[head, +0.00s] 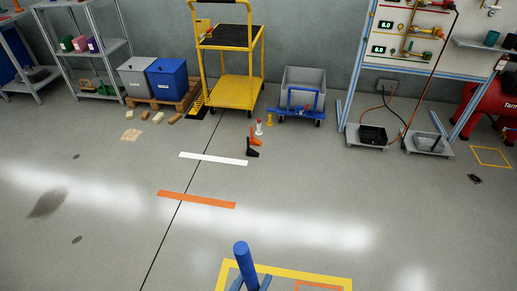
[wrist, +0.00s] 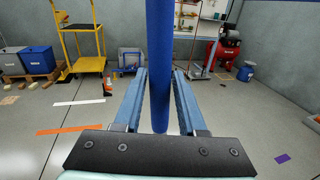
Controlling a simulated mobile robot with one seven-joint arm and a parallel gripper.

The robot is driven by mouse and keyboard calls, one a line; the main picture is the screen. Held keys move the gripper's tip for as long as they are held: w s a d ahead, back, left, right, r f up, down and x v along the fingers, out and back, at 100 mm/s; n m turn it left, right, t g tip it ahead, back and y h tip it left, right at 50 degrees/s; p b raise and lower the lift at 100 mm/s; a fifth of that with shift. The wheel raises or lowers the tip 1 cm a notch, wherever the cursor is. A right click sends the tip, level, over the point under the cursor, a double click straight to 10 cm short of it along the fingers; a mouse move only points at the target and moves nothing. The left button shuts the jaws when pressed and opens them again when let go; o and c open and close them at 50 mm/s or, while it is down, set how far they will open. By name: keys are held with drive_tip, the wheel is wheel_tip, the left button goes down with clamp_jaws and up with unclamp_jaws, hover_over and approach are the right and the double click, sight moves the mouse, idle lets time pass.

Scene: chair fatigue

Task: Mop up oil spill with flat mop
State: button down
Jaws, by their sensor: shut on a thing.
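A blue pole (head: 245,264), which looks like the flat mop's handle, stands roughly upright at the bottom middle of the head view. The pole (wrist: 160,60) also rises between the fingers of my gripper (wrist: 159,78) in the wrist view. My gripper is shut on this pole. The mop's flat head is not visible in either view. A dark, smeared patch (head: 47,203), which may be the oil spill, lies on the floor at the left of the head view. Smaller dark spots (head: 76,239) lie near it.
A yellow cart (head: 235,92), a blue bin (head: 167,80) on a pallet and a grey trolley (head: 303,88) stand along the back wall. A test bench (head: 408,45) and a red compressor (head: 492,105) stand at the right. The middle floor is mostly clear, with orange tape (head: 197,199).

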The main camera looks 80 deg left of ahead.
drive_tip(key=w+d+p, duration=0.1)
drive_tip(key=w+d, duration=0.1)
drive_tip(key=w, duration=0.5)
drive_tip(key=shift+d, duration=0.35)
idle(0.4)
drive_tip(key=w+d+b, duration=0.2)
drive_tip(key=w+d, duration=0.1)
drive_tip(key=w, duration=1)
drive_tip(key=w+d+b, duration=0.1)
drive_tip(key=w+d, duration=0.3)
drive_tip(key=w, duration=1)
drive_tip(key=shift+d+r+b, duration=0.3)
drive_tip(key=shift+r+b, duration=0.05)
drive_tip(key=shift+r, duration=0.05)
idle(1.6)
wheel_tip(320, 180, up, 9)
drive_tip(key=p, duration=0.7)
idle(0.4)
idle(0.3)
